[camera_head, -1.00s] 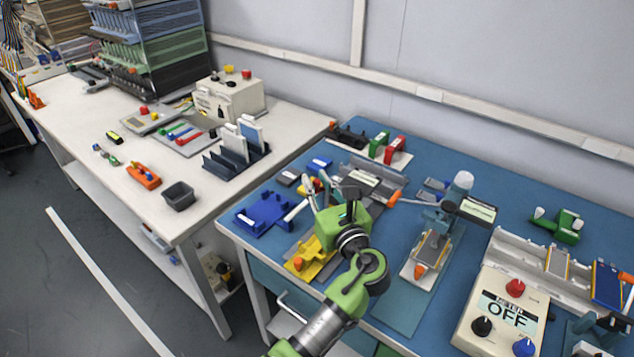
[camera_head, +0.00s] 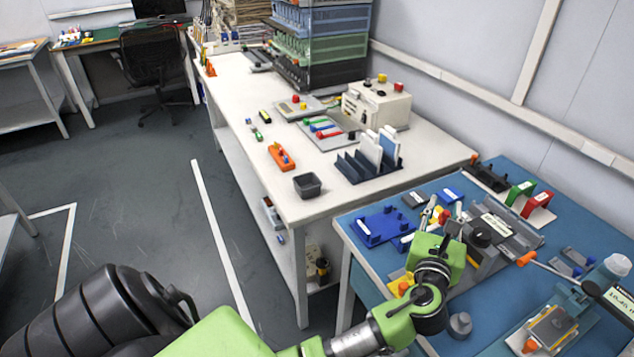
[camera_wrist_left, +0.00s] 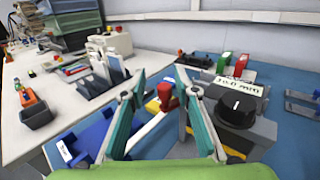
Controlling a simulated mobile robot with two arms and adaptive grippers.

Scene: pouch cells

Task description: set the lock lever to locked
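A red knob (camera_wrist_left: 167,97) on a white lever arm (camera_wrist_left: 150,126) stands between the fingers of my left gripper in the left wrist view; this looks like the lock lever. My left gripper (camera_wrist_left: 163,92) is open, one finger on either side of the knob. I cannot tell whether either finger touches it. In the head view the left gripper (camera_head: 440,212) is over the blue table, and the red knob (camera_head: 443,217) shows by its fingertips. A yellow fixture (camera_head: 397,287) is partly hidden below the gripper. My right gripper is not in view.
A blue fixture (camera_head: 384,224) stands left of the gripper. A grey block with a black knob (camera_wrist_left: 237,108) and a labelled plate (camera_wrist_left: 240,85) are close on the right. Red (camera_head: 537,204) and green (camera_head: 520,190) stands are behind. A white bench (camera_head: 300,200) adjoins.

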